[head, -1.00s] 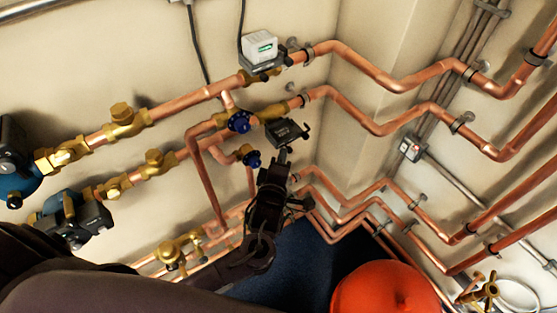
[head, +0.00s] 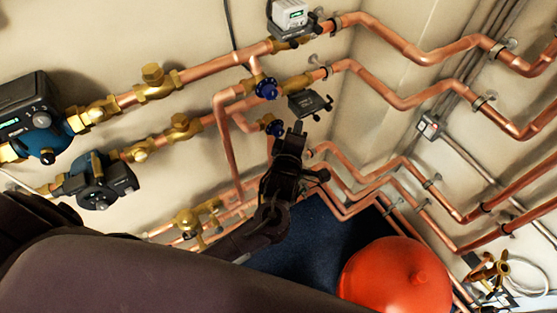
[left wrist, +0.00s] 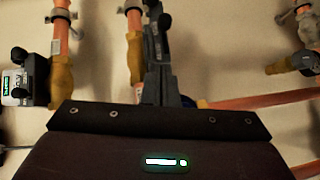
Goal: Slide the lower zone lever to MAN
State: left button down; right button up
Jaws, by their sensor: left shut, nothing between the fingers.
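The lower zone valve (head: 308,103) is a dark box on the second copper pipe in the head view. Its small dark lever (head: 329,103) sticks out at the box's right end. My left gripper (head: 297,128) is shut and empty, with its tips just below and left of the box, apart from the lever in the picture. In the left wrist view my gripper (left wrist: 157,85) points up the picture. A dark body with a rounded knob (left wrist: 165,20) shows by its tips; I cannot tell whether they touch. My right gripper is not in view.
The upper zone valve (head: 288,17), with a pale box and green display, sits on the pipe above. Blue-capped valves (head: 266,88) are close left of the lower valve. Pumps (head: 97,181) are at left. A red vessel (head: 397,277) stands below right.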

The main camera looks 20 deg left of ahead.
pick_arm(q)
jog(key=s+d+r+b, duration=0.1)
jog(key=s+b, duration=0.2)
jog(key=s, duration=0.7)
jog(key=s+a+f+m+g+h, duration=0.1)
jog(key=s+f+m+g, duration=0.2)
jog(key=f, duration=0.8)
jog(key=s+a+f+m+g, duration=0.15)
jog(key=f+m, duration=0.45)
jog(key=f, duration=0.6)
jog(key=s+a+f+m+g+h, duration=0.1)
jog(key=s+f+m+g, duration=0.25)
jog(key=f, duration=0.75)
jog(key=s+a+f+m+g, duration=0.3)
jog(key=s+f, duration=0.6)
jog(key=s, duration=0.4)
jog(key=s+a+f+m+g, duration=0.3)
jog(key=s+f, duration=0.6)
jog(key=s, duration=0.3)
jog(key=shift+s+a+m+g, duration=0.35)
jog(key=shift+m+g, duration=0.25)
jog(key=shift+m, duration=0.25)
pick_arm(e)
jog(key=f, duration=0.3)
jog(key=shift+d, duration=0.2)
